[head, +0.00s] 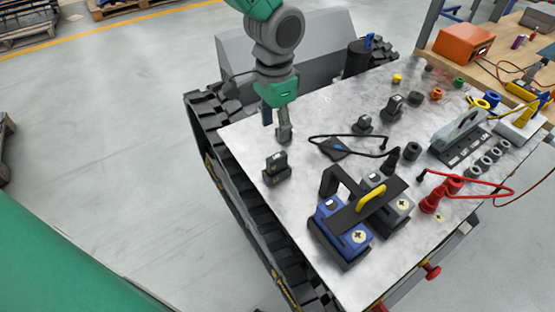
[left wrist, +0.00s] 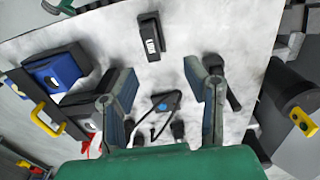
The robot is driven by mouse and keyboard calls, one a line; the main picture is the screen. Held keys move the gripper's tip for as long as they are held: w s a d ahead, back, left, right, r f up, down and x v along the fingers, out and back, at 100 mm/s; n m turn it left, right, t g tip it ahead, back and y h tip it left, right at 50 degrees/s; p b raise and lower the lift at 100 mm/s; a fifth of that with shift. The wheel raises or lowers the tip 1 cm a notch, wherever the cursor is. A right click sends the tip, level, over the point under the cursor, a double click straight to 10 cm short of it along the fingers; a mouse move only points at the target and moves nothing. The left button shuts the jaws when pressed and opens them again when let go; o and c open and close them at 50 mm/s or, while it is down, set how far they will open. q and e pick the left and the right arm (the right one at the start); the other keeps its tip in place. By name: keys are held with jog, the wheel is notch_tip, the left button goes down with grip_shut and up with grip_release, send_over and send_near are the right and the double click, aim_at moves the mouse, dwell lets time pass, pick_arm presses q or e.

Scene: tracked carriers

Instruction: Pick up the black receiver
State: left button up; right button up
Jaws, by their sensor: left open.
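Several small black blocks stand on the grey marbled tabletop (head: 235,135); I cannot tell for certain which is the receiver. One black block with a pale label (head: 277,168) stands alone near the left edge, and shows at the top of the left wrist view (left wrist: 151,36). Two similar dark blocks (head: 363,124) (head: 394,107) stand farther back. A flat black device with a blue mark (head: 334,148) lies with a black cable, seen between the fingers in the wrist view (left wrist: 165,102). My left gripper (head: 276,127) is open and empty above the tabletop, behind the lone block.
A blue battery (head: 341,230) and a grey one stand in a black carrier with a yellow handle (head: 370,196) at the front. Red connectors (head: 432,200) and a red cable lie right. A black cylinder (head: 356,58) stands behind the tabletop. The left front tabletop is clear.

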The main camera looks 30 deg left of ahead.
aim_at(278, 157)
pick_arm(q)
jog(key=f, duration=0.1)
jog(key=d+f, duration=0.1)
jog(key=f, duration=0.3)
jog(key=shift+d, duration=0.3)
jog(key=f, duration=0.3)
jog(key=a+f, duration=0.1)
jog(key=f, duration=0.1)
jog(key=shift+s+a+f+b, duration=0.1)
jog(key=shift+s+f+b, duration=0.15)
jog(key=shift+s+b, duration=0.15)
jog(key=shift+d+r, duration=0.1)
jog(key=shift+d, duration=0.35)
jog(key=shift+c, duration=1.2)
grip_shut()
